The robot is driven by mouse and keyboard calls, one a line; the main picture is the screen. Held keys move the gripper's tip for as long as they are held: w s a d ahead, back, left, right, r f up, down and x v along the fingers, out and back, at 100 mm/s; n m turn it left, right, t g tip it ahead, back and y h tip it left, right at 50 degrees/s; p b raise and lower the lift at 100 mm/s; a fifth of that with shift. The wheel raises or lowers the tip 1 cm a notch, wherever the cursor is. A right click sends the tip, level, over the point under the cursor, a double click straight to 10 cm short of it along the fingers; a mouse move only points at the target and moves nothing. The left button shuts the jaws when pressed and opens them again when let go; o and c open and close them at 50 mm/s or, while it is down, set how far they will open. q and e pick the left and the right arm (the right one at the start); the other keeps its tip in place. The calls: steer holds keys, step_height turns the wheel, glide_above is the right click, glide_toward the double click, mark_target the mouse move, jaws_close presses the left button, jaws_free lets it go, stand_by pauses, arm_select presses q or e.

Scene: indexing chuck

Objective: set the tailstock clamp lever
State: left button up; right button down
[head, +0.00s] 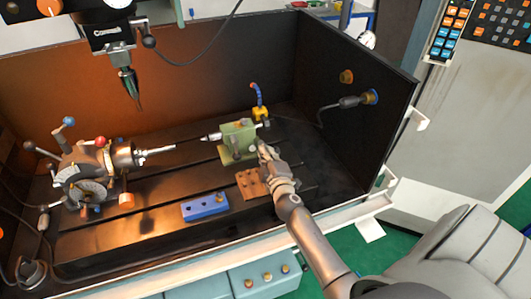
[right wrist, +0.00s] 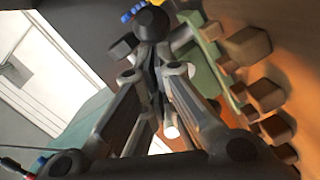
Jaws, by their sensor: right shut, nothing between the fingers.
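The green tailstock (head: 238,138) stands on the dark slotted table, right of centre in the head view. Its green side shows in the right wrist view (right wrist: 205,62). My right gripper (head: 265,150) is at the tailstock's right side, its fingers shut and empty. In the right wrist view, a dark round knob on a stem (right wrist: 151,23) lies just beyond the fingertips; it may be the clamp lever, but I cannot tell, nor whether the fingers touch it. In the head view my gripper hides that side of the tailstock. My left gripper is not in view.
The indexing chuck (head: 90,172) with its levers stands at the left. A blue block (head: 205,207) and a brown stepped block (head: 250,184) lie in front of the tailstock. A blue and yellow hose (head: 259,103) rises behind it. A dark enclosure wall (head: 345,100) closes the right side.

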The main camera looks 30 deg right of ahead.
mark_target(277, 150)
steer(key=shift+d, duration=0.25)
steer(key=shift+s+d+n+y+p, duration=0.1)
steer(key=shift+d+n+y+p, duration=0.2)
steer(key=shift+n+y, duration=0.25)
steer(key=shift+s+d+n+y+p, duration=0.1)
steer(key=shift+d+n+y+p, duration=0.2)
steer(key=shift+y, duration=0.35)
steer(key=shift+d+n+t+y, duration=0.5)
steer(key=shift+n+y, duration=0.35)
steer(key=shift+y, duration=0.35)
steer(key=shift+d+f+n+y+b, duration=0.15)
steer(key=shift+d+n+y, duration=0.2)
steer(key=shift+y, duration=0.2)
steer(key=shift+d+n+y+b, duration=0.15)
steer(key=shift+d+n+y, duration=0.05)
steer(key=shift+n+y, duration=0.3)
steer(key=n+y, duration=0.1)
steer(key=d+y+b, duration=0.1)
steer(key=y, duration=0.1)
steer(key=shift+w+n+g, duration=0.2)
steer(key=shift+n+g, duration=0.15)
steer(key=shift+g, duration=0.05)
steer(key=shift+w+d+b, duration=0.1)
steer(key=shift+d+b, duration=0.05)
steer(key=shift+b, duration=0.15)
steer(key=shift+d, duration=0.2)
